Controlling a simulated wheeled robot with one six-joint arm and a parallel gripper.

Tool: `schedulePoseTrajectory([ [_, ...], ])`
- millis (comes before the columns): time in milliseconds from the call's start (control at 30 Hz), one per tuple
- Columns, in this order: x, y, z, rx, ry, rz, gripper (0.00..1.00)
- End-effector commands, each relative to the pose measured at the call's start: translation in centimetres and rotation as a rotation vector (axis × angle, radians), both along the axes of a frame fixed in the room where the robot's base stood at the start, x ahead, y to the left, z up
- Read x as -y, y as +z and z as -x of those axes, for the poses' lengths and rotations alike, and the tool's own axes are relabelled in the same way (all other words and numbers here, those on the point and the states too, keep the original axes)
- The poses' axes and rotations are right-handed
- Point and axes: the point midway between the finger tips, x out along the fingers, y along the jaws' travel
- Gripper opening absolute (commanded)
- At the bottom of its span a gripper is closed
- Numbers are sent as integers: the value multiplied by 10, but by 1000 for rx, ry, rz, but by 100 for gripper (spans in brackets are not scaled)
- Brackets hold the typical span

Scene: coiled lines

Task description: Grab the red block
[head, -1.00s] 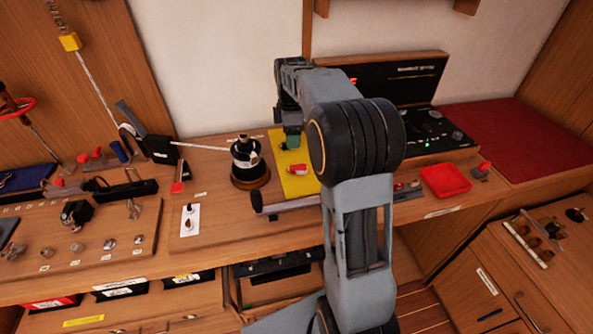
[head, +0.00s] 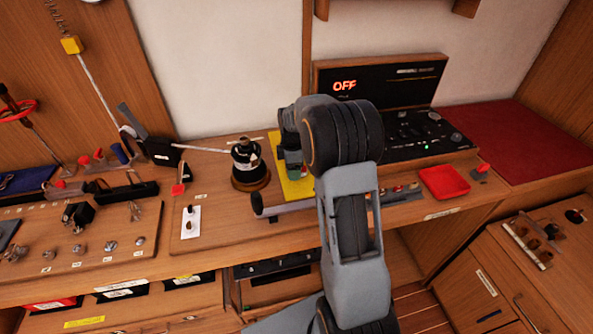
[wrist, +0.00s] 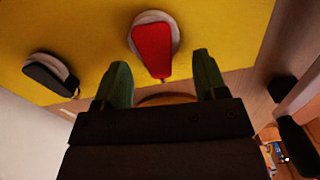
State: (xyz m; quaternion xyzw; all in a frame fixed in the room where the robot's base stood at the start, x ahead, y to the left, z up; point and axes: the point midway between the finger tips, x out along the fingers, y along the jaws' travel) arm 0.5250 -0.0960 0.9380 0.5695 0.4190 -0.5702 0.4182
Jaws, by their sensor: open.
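A red block-like piece (wrist: 152,50) shows in the wrist view, on a round pale base on the yellow mat (wrist: 225,30). It tapers toward my gripper. My gripper (wrist: 160,76) is open, with its two green fingertips apart. The red piece lies ahead of the gap between them, with nothing held. In the head view my gripper (head: 293,166) is over the yellow mat (head: 275,142) and hides most or all of the red piece there. Whether the fingers touch it cannot be told.
A dark piece on a pale base (wrist: 50,75) lies on the mat, left in the wrist view. A black winch-like drum (head: 249,165) stands left of the mat. A red tray (head: 444,183) and a black panel reading OFF (head: 378,88) are to the right.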

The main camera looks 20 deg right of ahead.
Motion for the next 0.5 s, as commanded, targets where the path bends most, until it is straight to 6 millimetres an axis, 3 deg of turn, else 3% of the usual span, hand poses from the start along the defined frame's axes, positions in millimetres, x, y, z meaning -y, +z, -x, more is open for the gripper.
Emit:
schedulePoseTrajectory([
  [367,0,-10,0,1,0,0,66],
  [500,0,-10,0,1,0,0,53],
])
